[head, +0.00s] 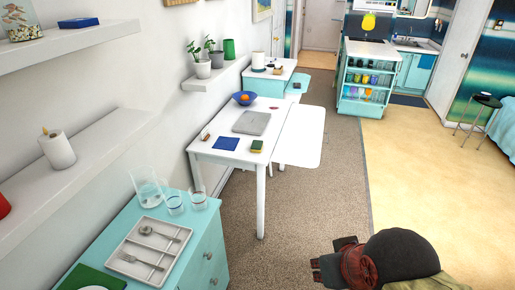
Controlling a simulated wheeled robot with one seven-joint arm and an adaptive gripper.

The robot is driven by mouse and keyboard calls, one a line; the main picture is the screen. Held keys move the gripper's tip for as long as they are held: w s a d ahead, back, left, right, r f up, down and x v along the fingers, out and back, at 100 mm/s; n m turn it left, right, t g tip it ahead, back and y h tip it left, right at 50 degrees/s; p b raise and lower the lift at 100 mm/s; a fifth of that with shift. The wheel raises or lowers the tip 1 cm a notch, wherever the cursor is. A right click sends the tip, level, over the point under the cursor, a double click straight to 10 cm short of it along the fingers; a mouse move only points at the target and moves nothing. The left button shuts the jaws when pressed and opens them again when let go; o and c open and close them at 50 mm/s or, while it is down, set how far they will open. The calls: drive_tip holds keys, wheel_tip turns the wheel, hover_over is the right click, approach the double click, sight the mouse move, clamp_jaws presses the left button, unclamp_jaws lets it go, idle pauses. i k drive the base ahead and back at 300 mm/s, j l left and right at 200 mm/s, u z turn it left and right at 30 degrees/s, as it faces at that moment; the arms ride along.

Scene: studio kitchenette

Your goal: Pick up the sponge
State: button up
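A small sponge, green on top with a yellow side (256,146), lies on the white table (207,147), near its front right corner. My gripper (328,258) is at the bottom right of the head view, over the carpet. It is well apart from the sponge, nearer to the camera and to the right of the table. Nothing shows in its grasp, but its fingers are too small and dark to tell whether they are open or shut.
A blue cloth (227,144), a grey laptop (251,123) and a blue bowl (244,98) share the table. A teal cabinet (203,235) with glasses and a cutlery tray (121,264) stands at front left. Wall shelves (75,160) overhang the left.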

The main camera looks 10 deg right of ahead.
sight(256, 146)
drive_tip(key=i+l+u, duration=0.1)
drive_tip(key=i, duration=0.4)
drive_tip(key=i+l, duration=0.2)
drive_tip(key=i, duration=0.3)
drive_tip(key=i+l+u, duration=0.15)
drive_tip(key=i, duration=0.35)
drive_tip(key=i+l, duration=0.25)
drive_tip(key=i, duration=0.25)
drive_tip(key=i+l+u, duration=0.15)
drive_tip(key=i, duration=0.35)
